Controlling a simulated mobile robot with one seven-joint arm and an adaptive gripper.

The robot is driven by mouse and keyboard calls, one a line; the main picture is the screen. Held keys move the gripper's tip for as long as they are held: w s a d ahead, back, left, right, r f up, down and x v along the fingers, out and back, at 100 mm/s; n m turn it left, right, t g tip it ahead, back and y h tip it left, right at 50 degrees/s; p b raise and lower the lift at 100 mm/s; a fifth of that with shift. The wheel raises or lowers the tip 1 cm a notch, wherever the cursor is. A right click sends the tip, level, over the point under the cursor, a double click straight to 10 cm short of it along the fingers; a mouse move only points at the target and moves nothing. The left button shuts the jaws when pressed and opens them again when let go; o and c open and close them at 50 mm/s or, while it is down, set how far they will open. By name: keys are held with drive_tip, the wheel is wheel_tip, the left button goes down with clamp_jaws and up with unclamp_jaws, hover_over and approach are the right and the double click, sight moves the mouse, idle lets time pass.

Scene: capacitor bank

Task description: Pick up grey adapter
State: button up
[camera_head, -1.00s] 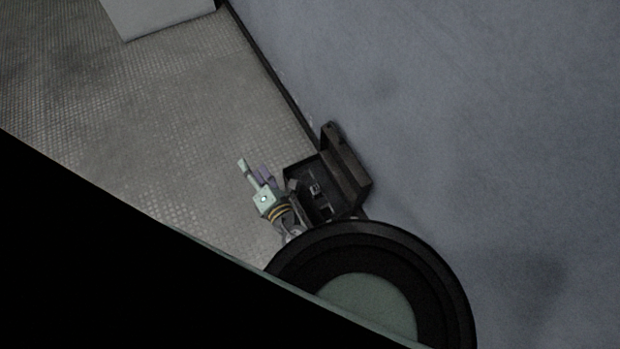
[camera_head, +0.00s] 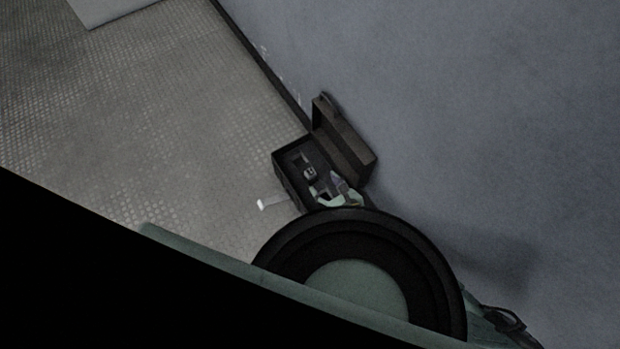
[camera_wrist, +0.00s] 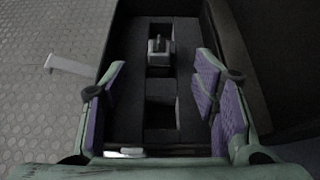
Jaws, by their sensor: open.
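A small grey block with an upright post, seemingly the grey adapter (camera_wrist: 158,50), stands in a cutout of the dark foam in an open case. In the head view a small grey shape, seemingly the adapter (camera_head: 309,173), shows in the case. My gripper (camera_wrist: 162,75) is open and empty, with green fingers and purple pads. Its fingers are over the case, one on each side of the foam cutouts, and the adapter lies beyond them near the fingertips. In the head view my gripper (camera_head: 338,190) covers the near part of the case.
The dark case (camera_head: 290,185) stands on a textured metal floor against a blue-grey wall (camera_head: 480,120), with its lid (camera_head: 345,145) open on the wall side. A flat pale piece (camera_head: 272,203) sticks out left of the case. The floor (camera_head: 150,130) farther left is clear.

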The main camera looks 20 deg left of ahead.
drive_tip(key=b+x, duration=0.1)
drive_tip(key=x, duration=0.7)
drive_tip(key=shift+s+f, duration=0.15)
clamp_jaws()
idle(0.5)
